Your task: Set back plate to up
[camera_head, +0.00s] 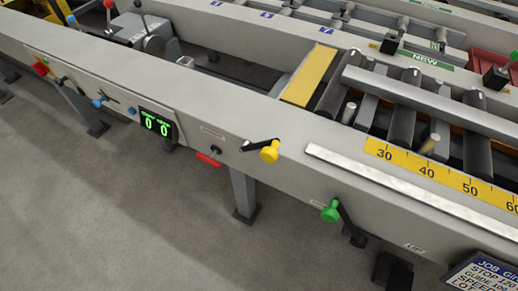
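The runout table (232,112) runs diagonally across the view with a grey front rail. A flat yellow plate (310,75) lies at the near end of the rollers; I cannot tell whether it is the back plate. A lever with a yellow knob (269,151) sticks out from the rail front, its black arm pointing left from the knob. A lever with a green knob (331,212) sits further right, its arm running down and right from the knob. The small labels beside these levers are too small to read. My gripper is not in view.
A display (158,125) shows green zeros. A red handle (208,159) is beside it, with blue knobs (100,101) and a red knob (41,68) further left. A yellow scale (440,176) and dark rollers (402,121) are on the right. The grey floor (110,215) in front is clear.

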